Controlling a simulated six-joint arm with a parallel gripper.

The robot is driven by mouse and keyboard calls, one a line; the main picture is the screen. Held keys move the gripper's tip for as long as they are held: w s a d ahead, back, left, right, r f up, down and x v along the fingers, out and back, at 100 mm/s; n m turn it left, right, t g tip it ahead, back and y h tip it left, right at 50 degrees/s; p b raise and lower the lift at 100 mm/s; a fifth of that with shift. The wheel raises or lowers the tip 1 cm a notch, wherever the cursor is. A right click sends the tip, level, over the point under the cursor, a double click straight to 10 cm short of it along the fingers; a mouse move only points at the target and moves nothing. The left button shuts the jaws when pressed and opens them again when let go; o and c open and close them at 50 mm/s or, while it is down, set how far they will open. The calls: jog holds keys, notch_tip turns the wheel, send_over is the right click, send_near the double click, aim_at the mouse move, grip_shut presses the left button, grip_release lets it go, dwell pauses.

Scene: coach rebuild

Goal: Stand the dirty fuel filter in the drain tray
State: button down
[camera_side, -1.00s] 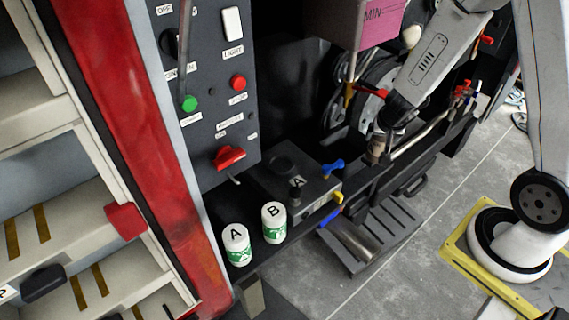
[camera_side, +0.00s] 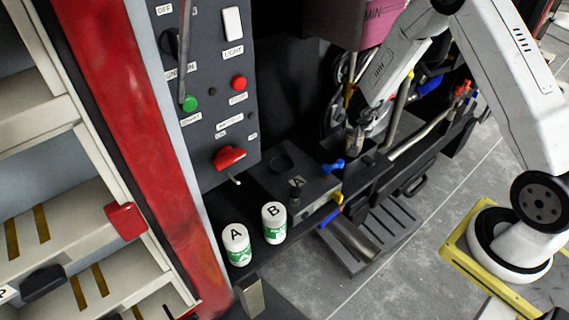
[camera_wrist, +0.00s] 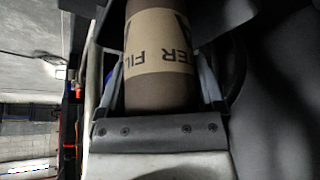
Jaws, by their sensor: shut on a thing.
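The dirty fuel filter is a brown cylinder with a tan paper band lettered "FILTER", large in the wrist view (camera_wrist: 160,45). My gripper (camera_wrist: 162,88) is shut on it, one finger on each side. In the side view my gripper (camera_side: 358,122) points down and the filter (camera_side: 353,142) hangs below it, close to upright. It is at a dark open tray (camera_side: 378,170) beside the grey block, which I take for the drain tray. I cannot tell whether the filter's lower end touches it.
White-and-green filters A (camera_side: 236,244) and B (camera_side: 274,222) stand on the ledge at left. A grey block (camera_side: 292,182) with a blue handle (camera_side: 333,166) is left of the tray. A slatted step (camera_side: 385,225) is below. Hoses and pipes crowd the right.

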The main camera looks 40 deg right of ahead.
aim_at(349, 142)
jog(key=shift+w+d+f, duration=0.25)
jog(key=shift+w+f, duration=0.55)
jog(key=shift+f, duration=0.1)
jog(key=shift+f, duration=0.1)
jog(key=shift+w+f, duration=0.25)
jog(key=shift+f, duration=1.5)
jog(key=shift+f, duration=0.15)
grip_release()
jog(key=v, duration=1.2)
